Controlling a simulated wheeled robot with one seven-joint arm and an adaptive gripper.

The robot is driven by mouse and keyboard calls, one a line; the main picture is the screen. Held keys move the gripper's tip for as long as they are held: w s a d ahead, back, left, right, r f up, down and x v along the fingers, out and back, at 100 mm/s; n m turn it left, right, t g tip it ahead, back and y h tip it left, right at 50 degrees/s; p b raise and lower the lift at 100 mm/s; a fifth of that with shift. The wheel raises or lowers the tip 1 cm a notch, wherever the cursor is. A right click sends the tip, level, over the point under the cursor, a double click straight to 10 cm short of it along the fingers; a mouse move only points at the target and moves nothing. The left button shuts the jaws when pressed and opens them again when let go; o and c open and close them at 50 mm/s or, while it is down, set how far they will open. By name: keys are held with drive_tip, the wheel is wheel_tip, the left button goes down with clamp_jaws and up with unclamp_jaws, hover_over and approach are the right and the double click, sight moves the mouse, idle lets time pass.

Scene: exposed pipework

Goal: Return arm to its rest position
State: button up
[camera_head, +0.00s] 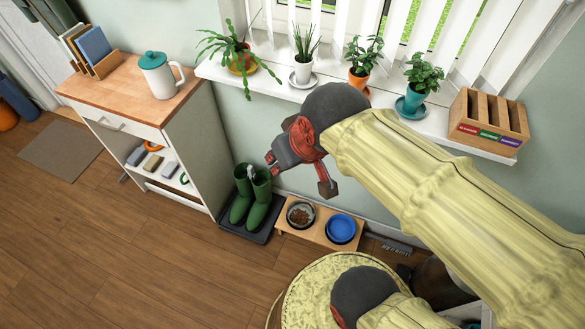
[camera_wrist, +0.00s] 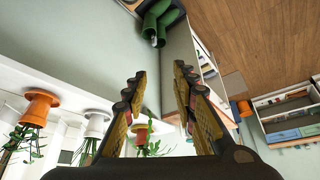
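My arm, in a pale yellow cover with dark joints, reaches across the right side of the head view. My gripper (camera_head: 296,174) hangs in front of the wall below the window sill, above the green boots and the bowl stand. In the wrist view my gripper (camera_wrist: 159,74) has its two fingers apart. Nothing shows between them. The wrist view is rolled, with the sill plants at lower left and the floor at upper right.
The white window sill (camera_head: 436,128) holds potted plants and a wooden box (camera_head: 487,122). A cabinet (camera_head: 196,140) with a teal-lidded jug (camera_head: 158,77) stands left. Below are green boots (camera_head: 251,196) and a bowl stand (camera_head: 318,229). The floor at lower left is clear.

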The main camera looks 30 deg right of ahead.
drive_tip(key=s, duration=0.3)
drive_tip(key=shift+s+a, duration=0.15)
drive_tip(key=shift+s, duration=0.05)
wheel_tip(320, 180, up, 4)
drive_tip(key=p, duration=0.4)
drive_tip(key=shift+r, duration=0.2)
idle(0.5)
